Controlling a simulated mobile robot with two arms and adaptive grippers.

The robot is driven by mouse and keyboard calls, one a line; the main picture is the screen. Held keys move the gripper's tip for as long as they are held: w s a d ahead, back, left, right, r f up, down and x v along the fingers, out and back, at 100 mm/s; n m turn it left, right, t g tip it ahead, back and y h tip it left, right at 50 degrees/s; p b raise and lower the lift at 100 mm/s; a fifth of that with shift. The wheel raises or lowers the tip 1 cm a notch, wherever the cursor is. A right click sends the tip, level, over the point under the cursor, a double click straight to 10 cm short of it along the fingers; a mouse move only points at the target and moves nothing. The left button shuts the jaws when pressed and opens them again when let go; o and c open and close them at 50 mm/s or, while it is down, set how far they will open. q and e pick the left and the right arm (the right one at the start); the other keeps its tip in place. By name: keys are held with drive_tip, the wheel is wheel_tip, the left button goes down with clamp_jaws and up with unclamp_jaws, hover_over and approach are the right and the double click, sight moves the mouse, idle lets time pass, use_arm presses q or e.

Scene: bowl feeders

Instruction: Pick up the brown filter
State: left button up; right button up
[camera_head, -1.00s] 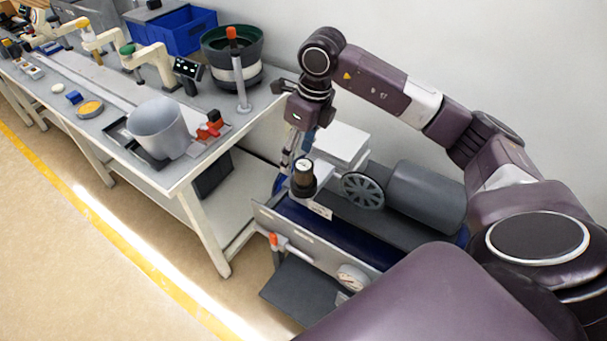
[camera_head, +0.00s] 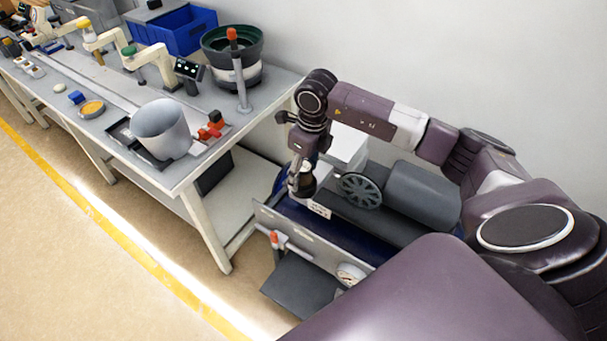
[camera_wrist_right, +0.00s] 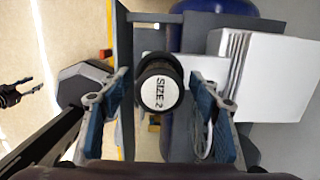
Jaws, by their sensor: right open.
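The brown filter (camera_wrist_right: 160,84) shows in the right wrist view as a dark, round-topped cylinder with a white label reading "SIZE 2". In the head view the filter (camera_head: 308,180) stands upright on the compressor unit, partly hidden by my right gripper. My right gripper (camera_head: 303,186) points down over it. In the right wrist view the open fingers of the right gripper (camera_wrist_right: 157,100) are on either side of the filter, with gaps visible. A dark, fingered shape (camera_wrist_right: 22,94), probably my left gripper, shows at that view's left edge; its opening is unclear.
The compressor has a grey motor (camera_head: 425,195), a spoked wheel (camera_head: 359,190) and a front panel (camera_head: 300,240) with a gauge (camera_head: 350,274). A white block (camera_head: 345,147) is behind. The workbench (camera_head: 215,160) at left carries a grey bin (camera_head: 160,130) and a bowl feeder (camera_head: 232,55).

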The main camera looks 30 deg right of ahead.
drive_tip(key=c, duration=1.4)
drive_tip(key=shift+r, duration=0.1)
